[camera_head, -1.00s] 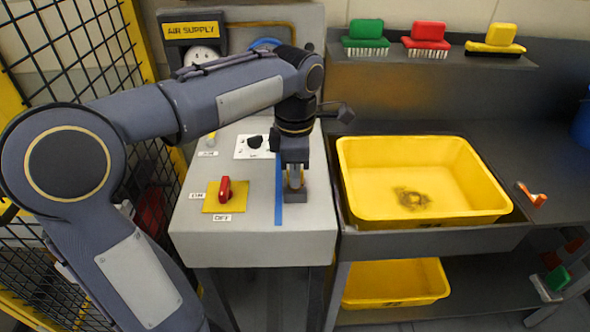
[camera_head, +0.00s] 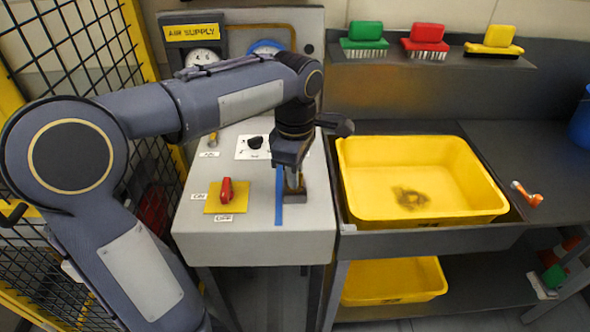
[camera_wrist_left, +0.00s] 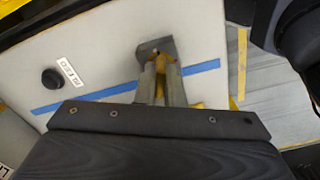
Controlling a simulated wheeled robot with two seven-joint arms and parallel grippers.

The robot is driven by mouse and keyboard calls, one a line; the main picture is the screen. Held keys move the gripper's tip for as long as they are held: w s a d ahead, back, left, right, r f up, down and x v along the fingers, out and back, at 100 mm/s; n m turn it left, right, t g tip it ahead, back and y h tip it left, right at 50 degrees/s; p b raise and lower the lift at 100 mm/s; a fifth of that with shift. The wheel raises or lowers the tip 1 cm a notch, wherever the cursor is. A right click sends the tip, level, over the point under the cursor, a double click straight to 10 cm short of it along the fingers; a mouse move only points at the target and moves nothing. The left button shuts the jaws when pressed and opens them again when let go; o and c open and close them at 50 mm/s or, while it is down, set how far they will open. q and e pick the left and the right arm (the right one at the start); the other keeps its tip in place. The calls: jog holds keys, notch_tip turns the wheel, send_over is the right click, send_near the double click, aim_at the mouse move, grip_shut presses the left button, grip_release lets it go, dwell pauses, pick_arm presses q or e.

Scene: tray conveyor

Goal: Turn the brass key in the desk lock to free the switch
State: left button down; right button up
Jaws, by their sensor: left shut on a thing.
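The desk lock (camera_head: 297,215) is a dark grey block at the front right of the pale desk, beside a blue tape strip. My left gripper (camera_head: 294,185) reaches down to it from above and is shut. In the left wrist view, its fingers (camera_wrist_left: 162,80) are closed on the brass key (camera_wrist_left: 160,62), which sits at the dark lock block (camera_wrist_left: 148,45). The fingers hide much of the key. A red switch (camera_head: 226,189) stands on a yellow plate at the desk's front left, between two small labels. My right gripper is out of view.
A black knob (camera_head: 255,143) on a white panel and a small brass peg (camera_head: 212,139) stand farther back on the desk. A yellow tray (camera_head: 490,212) lies to the right. Wire fencing (camera_head: 60,50) bounds the left. Brushes sit on a shelf (camera_head: 445,63) behind.

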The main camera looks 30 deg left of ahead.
pick_arm(q)
jog(key=shift+m, duration=0.8)
jog(key=shift+p, duration=0.35)
jog(key=shift+m+p, duration=0.4)
jog(key=shift+m, duration=1.1)
jog(key=shift+m+p, duration=0.45)
jog(key=shift+m, duration=1.05)
